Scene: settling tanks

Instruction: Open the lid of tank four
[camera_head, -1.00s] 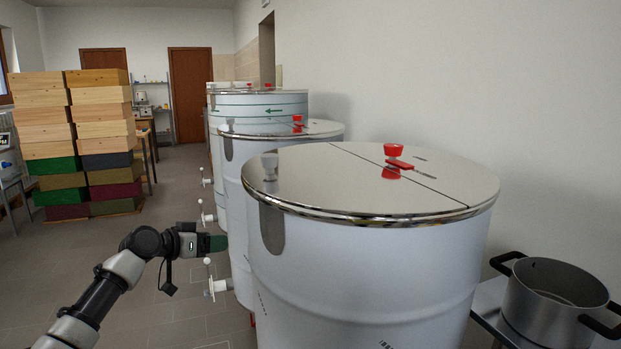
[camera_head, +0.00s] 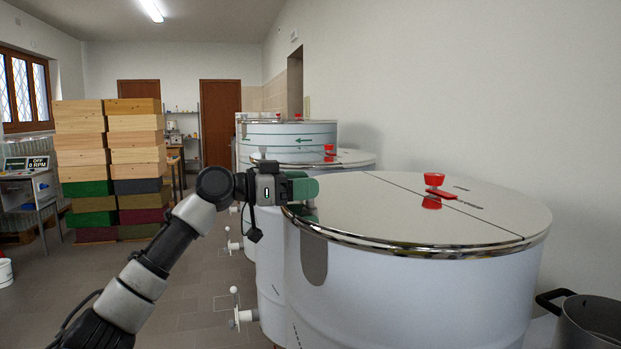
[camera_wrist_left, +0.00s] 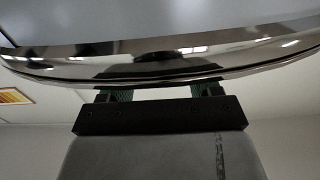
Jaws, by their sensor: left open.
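The nearest tank (camera_head: 410,292) is a large white drum with a shiny steel lid (camera_head: 400,213) lying shut on it. A red knob (camera_head: 434,180) and a red latch piece (camera_head: 441,194) sit on the lid near a seam across it. No number shows on the tank, so I cannot tell which is tank four. My left gripper (camera_head: 304,189) is at the left edge of this lid, at about rim height. In the left wrist view its two green fingertips (camera_wrist_left: 160,92) are apart, close to the curved metal rim (camera_wrist_left: 160,68); contact is unclear. My right gripper is not in view.
More white tanks (camera_head: 287,137) with lids stand in a row behind. White valves (camera_head: 240,317) stick out on the aisle side. A steel pot (camera_head: 592,322) is at the lower right. Stacked wooden boxes (camera_head: 110,165) stand at the left. The floor (camera_head: 190,285) between is clear.

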